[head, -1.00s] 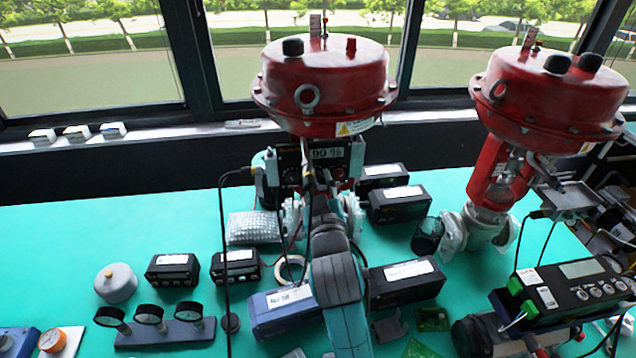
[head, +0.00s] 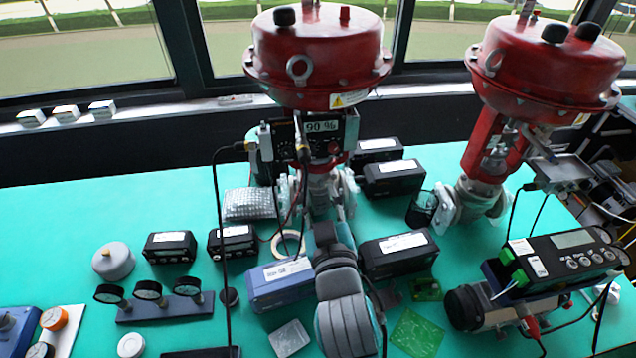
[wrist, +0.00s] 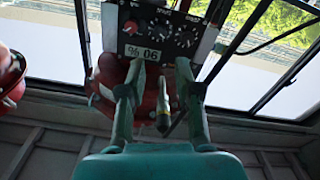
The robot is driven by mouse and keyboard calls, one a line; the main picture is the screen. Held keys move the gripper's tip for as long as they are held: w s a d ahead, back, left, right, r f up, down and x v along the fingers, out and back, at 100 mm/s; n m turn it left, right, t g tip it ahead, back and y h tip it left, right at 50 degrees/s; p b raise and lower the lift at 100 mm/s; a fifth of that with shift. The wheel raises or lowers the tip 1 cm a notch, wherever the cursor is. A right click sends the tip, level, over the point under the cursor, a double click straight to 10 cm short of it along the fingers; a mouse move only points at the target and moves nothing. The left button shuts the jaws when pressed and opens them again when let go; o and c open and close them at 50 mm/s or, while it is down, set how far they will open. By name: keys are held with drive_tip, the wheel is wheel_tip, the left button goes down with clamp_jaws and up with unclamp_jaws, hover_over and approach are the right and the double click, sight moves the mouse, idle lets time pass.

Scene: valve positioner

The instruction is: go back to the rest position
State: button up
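My gripper (wrist: 160,75) is open and empty in the wrist view. Its two green-grey fingers stand apart, with the positioner behind them. The positioner (head: 290,137) is mounted under the left red valve actuator (head: 318,55) and its display reads 90 %. In the wrist view the positioner (wrist: 160,30) appears upside down with its knobs and display. A dark and yellow rod-like part (wrist: 163,115) shows between the fingers; I cannot tell how far away it is. In the head view my arm rises from the bottom middle, below the positioner, and my fingers cannot be made out.
A second red valve (head: 545,75) stands at the right. A thin black cable hangs left of my arm. Windows line the back.

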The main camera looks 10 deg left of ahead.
drive_tip(key=shift+s+d, duration=0.1)
drive_tip(key=shift+s, duration=0.15)
idle(0.3)
drive_tip(key=s+d+f+m+g+h, duration=0.1)
drive_tip(key=s+d+f+h, duration=0.1)
drive_tip(key=s+d+f, duration=1.35)
drive_tip(key=s+d+f+m, duration=0.1)
drive_tip(key=s, duration=0.2)
drive_tip(key=s+d+f, duration=0.2)
drive_tip(key=s, duration=0.2)
drive_tip(key=s+d+f+m+g+h, duration=0.1)
drive_tip(key=s, duration=0.2)
drive_tip(key=shift+s+d+f+m, duration=0.15)
drive_tip(key=shift+s+d+m, duration=0.15)
drive_tip(key=shift+s, duration=0.1)
drive_tip(key=s+d+r+m+h, duration=0.1)
drive_tip(key=s+d+m+h, duration=0.1)
drive_tip(key=s, duration=1)
drive_tip(key=shift+d+r+m+g, duration=0.3)
drive_tip(key=shift+d, duration=0.3)
idle(1.0)
